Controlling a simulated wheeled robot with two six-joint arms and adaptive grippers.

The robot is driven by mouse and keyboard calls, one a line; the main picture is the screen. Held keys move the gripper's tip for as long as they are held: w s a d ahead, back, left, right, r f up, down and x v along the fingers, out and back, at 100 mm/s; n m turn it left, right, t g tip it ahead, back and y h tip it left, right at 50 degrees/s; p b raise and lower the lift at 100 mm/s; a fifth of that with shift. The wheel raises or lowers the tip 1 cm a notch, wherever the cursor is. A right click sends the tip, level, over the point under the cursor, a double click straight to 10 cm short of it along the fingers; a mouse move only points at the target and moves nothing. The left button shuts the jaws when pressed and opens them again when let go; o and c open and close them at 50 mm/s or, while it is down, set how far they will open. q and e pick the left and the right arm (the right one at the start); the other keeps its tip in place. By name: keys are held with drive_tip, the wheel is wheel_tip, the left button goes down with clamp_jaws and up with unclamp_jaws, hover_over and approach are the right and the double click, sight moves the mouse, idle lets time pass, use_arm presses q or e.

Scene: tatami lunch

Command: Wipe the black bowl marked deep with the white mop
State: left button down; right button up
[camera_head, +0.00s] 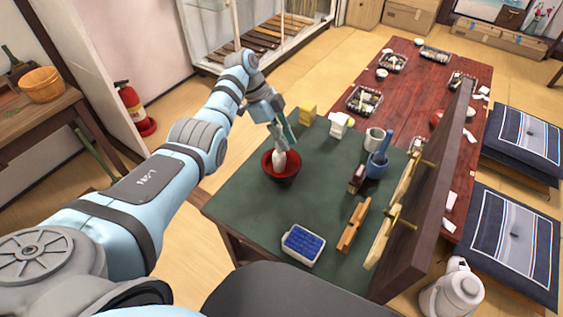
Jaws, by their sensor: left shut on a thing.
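A bowl (267,167) with a red inside and a dark outer wall stands upright on the green-topped table (235,205). No mark can be read on it at this size. My left gripper (284,140) is above the bowl, pointing down, and is shut on the white mop (279,158). The mop's white head is inside the bowl. Whether it touches the bowl's inner wall cannot be told. Most of the mop's handle is hidden by the gripper. My right gripper is not in view.
Behind the bowl are a yellow block (307,115) and a white item (340,124). To the right stand a grey cup (374,140), a blue holder (376,168) and a wooden rack (353,226). A blue-filled white tray (303,245) lies in front. The table's left side is clear.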

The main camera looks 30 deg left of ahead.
use_arm(q)
drive_tip(key=n+t+p, duration=0.1)
drive_tip(key=n+p, duration=0.2)
drive_tip(key=p, duration=0.2)
drive_tip(key=n+t+y+p, duration=0.1)
drive_tip(key=n+p, duration=0.2)
drive_tip(key=p, duration=0.3)
drive_tip(key=n+t+p, duration=0.2)
drive_tip(key=n+p, duration=0.1)
drive_tip(key=p, duration=0.2)
drive_tip(key=shift+s+r+n+y, duration=0.25)
drive_tip(key=shift+r+n+y, duration=0.05)
drive_tip(key=shift+r+y, duration=0.1)
drive_tip(key=n, duration=0.1)
drive_tip(key=n+y, duration=0.1)
drive_tip(key=shift+a+f+n+t+b, duration=0.1)
drive_tip(key=shift+f+n+t+b, duration=0.25)
drive_tip(key=shift+n+t+b, duration=0.05)
